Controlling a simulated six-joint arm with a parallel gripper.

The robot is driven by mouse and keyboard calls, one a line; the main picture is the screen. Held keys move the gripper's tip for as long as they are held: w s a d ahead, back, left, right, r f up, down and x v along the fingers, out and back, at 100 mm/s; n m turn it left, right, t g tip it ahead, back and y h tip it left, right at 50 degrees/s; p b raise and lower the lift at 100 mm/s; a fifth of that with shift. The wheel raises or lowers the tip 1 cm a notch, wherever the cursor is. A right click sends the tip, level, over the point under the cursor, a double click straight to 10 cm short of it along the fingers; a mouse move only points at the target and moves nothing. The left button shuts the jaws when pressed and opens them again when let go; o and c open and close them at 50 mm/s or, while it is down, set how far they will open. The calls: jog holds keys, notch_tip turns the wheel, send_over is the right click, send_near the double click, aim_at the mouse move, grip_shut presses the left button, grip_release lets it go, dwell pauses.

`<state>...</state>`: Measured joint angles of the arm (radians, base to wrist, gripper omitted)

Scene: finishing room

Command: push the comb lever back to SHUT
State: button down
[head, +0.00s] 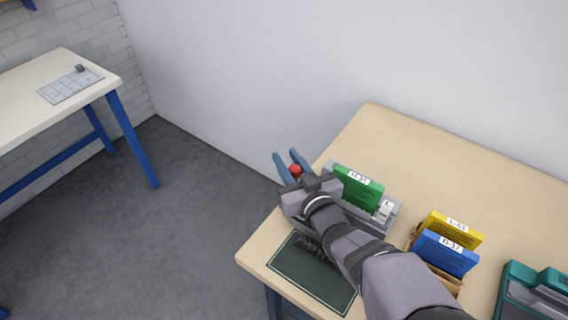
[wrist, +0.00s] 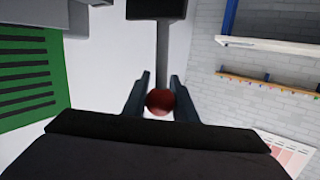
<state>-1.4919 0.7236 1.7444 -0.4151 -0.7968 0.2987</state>
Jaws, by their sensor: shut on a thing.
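The comb lever shows in the wrist view as a red ball knob (wrist: 160,102) on a grey rod (wrist: 162,55) that runs to a dark block. The red knob also shows in the head view (head: 295,170), near the table's far left edge. My gripper (head: 294,166) is shut on the knob, with one blue finger on each side; the fingers also flank it in the wrist view. The grey binding machine (head: 393,216) holds an upright green booklet (head: 358,187). My wrist and arm hide much of the machine and the rod in the head view. I cannot read the lever's marked position.
A dark green mat (head: 290,265) with a black comb lies at the table's front left. Right of my arm, yellow (head: 455,228) and blue (head: 447,253) booklets stand in a brown holder. A teal device (head: 520,290) is at far right. The back of the table is clear.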

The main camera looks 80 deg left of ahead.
jog(key=shift+w+a+f, duration=0.3)
jog(key=shift+w+a, duration=0.05)
jog(key=shift+w, duration=0.2)
jog(key=shift+f, duration=0.2)
jog(key=c, duration=1.7)
grip_release()
jog(key=shift+o, duration=1.3)
jog(key=shift+w+a, duration=0.1)
notch_tip(320, 180, up, 10)
jog(key=b, duration=0.1)
jog(key=shift+r, duration=0.15)
